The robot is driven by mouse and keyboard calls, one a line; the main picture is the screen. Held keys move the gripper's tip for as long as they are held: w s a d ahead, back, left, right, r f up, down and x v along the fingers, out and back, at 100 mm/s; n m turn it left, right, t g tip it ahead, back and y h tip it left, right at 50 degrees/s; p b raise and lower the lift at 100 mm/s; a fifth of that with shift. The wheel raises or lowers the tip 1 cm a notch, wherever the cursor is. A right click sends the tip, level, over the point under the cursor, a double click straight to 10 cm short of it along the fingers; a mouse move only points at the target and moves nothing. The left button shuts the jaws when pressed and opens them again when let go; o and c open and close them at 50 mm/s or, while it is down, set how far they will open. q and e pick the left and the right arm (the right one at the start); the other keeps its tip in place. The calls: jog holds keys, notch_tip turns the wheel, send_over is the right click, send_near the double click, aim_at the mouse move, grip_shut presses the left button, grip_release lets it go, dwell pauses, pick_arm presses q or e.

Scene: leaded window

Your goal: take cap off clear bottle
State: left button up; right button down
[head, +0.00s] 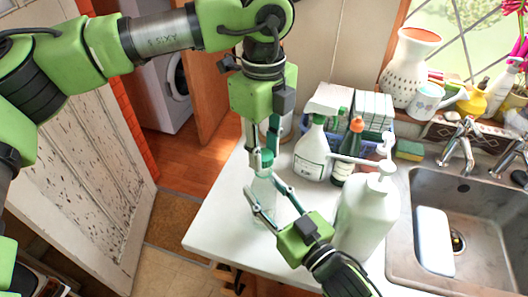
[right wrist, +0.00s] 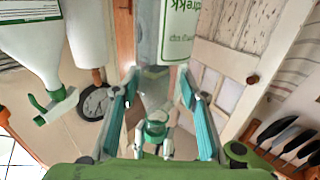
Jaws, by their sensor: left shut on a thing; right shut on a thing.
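The clear bottle (head: 264,205) stands upright near the left part of the white counter, with a green cap (head: 263,159) on top. My left gripper (head: 262,152) comes down from above and is shut on the green cap. My right gripper (head: 263,186) comes from the front right and is shut on the clear bottle's upper body. In the right wrist view the bottle (right wrist: 150,85) appears upside down between my right fingers (right wrist: 160,98), its labelled body at the top. The contact points are partly hidden.
A white spray bottle (head: 312,150), a dark bottle with an orange top (head: 348,152) and a large white pump bottle (head: 363,215) stand right of the clear bottle. A blue basket (head: 375,138) is behind. The sink (head: 470,225) is at the right. The counter's front-left (head: 215,225) is clear.

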aim_at(264, 155)
pick_arm(q)
jog(key=shift+r, duration=0.1)
jog(key=shift+r, duration=2)
pick_arm(e)
jog(key=c, duration=1.2)
grip_release()
